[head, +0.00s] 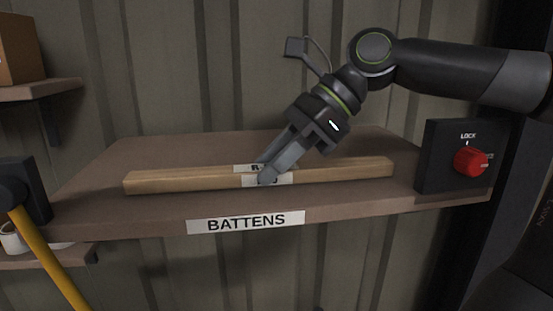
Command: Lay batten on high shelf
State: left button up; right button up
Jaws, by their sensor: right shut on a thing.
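A long wooden batten (335,173) with a pale label lies lengthwise along the brown shelf (130,163). The shelf's front edge carries a white sign reading "BATTENS" (246,222). My right gripper (267,175) comes down from the upper right and is shut on the batten near its middle, at the label. The batten looks level and at the shelf top; whether its underside touches the shelf all along I cannot tell. My left gripper is not in view.
A black box with a red knob marked "LOCK" (470,162) stands at the shelf's right end. A yellow-handled tool (45,255) is at the left. A cardboard box (18,48) sits on another shelf at upper left. Corrugated wall stands behind.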

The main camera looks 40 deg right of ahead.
jog(key=shift+a+f, duration=0.1)
jog(key=shift+f, duration=0.05)
jog(key=o, duration=1)
jog(key=shift+w, duration=0.1)
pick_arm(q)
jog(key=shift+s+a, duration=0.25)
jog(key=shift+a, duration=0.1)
pick_arm(e)
jog(key=shift+s+d+r+b, duration=0.25)
jog(key=shift+r+b, duration=0.1)
jog(key=shift+r, duration=0.1)
jog(key=b+v, duration=0.2)
jog(key=v, duration=0.8)
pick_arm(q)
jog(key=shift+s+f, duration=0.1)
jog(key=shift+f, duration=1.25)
pick_arm(e)
jog(key=shift+s+d+r, duration=0.15)
jog(key=shift+d+r, duration=0.2)
jog(key=shift+r, duration=0.05)
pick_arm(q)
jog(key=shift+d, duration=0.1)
